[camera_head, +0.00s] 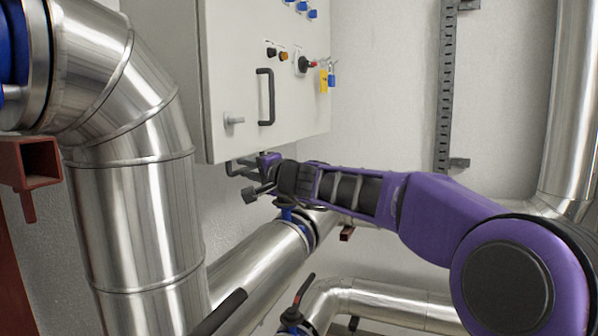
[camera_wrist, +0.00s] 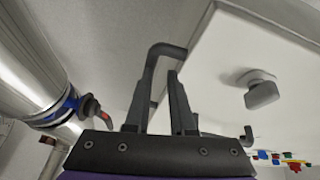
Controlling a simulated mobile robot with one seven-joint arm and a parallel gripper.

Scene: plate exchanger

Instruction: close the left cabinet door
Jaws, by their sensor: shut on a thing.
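A pale grey cabinet (camera_head: 222,65) hangs at the upper middle of the head view. Its front carries a black bar handle (camera_head: 265,97) and a grey turn knob (camera_head: 234,119). My gripper (camera_head: 258,174) is just below the cabinet's bottom edge, at a second black bar (camera_head: 237,168). In the wrist view my gripper (camera_wrist: 166,80) is shut on this black bent bar (camera_wrist: 166,49), which shows between and beyond the fingers, beside the white panel's edge (camera_wrist: 200,50). A grey knob (camera_wrist: 260,90) is on that panel. Where the bar is mounted and how far the left door stands open cannot be told.
Large metal pipes (camera_head: 140,225) fill the left, and more pipes (camera_head: 380,300) run below my arm. A valve with a dark lever (camera_head: 300,300) is at the bottom. Padlocks (camera_head: 328,79) hang on the cabinet's right. The wall (camera_head: 385,80) right of the cabinet is mostly clear.

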